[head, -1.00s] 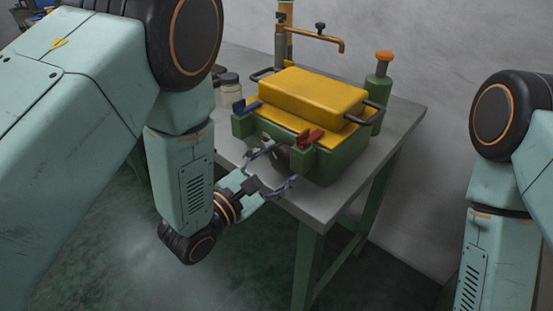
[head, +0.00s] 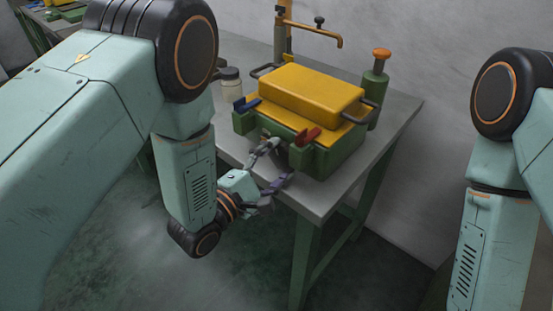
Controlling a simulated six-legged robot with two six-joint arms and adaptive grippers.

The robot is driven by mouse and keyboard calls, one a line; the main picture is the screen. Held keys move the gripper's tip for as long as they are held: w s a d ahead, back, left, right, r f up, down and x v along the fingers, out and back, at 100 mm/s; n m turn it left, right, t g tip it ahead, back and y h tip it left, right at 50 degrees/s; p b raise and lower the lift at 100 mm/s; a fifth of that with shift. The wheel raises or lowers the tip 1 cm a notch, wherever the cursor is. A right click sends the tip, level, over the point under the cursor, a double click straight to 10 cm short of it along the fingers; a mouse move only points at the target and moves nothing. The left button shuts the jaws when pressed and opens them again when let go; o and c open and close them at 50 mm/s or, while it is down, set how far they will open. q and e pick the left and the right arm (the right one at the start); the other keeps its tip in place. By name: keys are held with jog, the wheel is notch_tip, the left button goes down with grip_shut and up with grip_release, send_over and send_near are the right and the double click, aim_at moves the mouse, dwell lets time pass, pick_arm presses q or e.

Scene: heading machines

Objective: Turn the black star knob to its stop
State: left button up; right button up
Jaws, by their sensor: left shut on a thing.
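The black star knob (head: 281,158) is on the front of a green machine body (head: 323,160) with a yellow cover. It is small and dark, and mostly hidden between my fingers. My left gripper (head: 272,166) comes in from the lower left. It is shut on the knob, with one finger above it and one below. The knob's turn angle cannot be made out. My right arm shows at the right edge, but its gripper is out of view.
The machine stands on a grey table (head: 335,195). A jar (head: 231,83), an orange-topped green post (head: 375,85) and an orange pipe (head: 318,30) stand behind. The table's front right is clear.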

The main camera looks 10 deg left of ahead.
pick_arm(q)
jog(key=shift+w+r, duration=0.1)
jog(key=shift+r, duration=0.05)
jog(key=o, duration=1.2)
jog(key=shift+c, duration=0.2)
jog(key=shift+f, duration=0.25)
jog(key=shift+s+a, duration=0.3)
jog(key=shift+s, duration=0.25)
jog(key=v, duration=0.6)
jog(key=shift+s+a+r, duration=0.15)
jog(key=shift+s+a, duration=0.1)
jog(key=shift+s, duration=0.1)
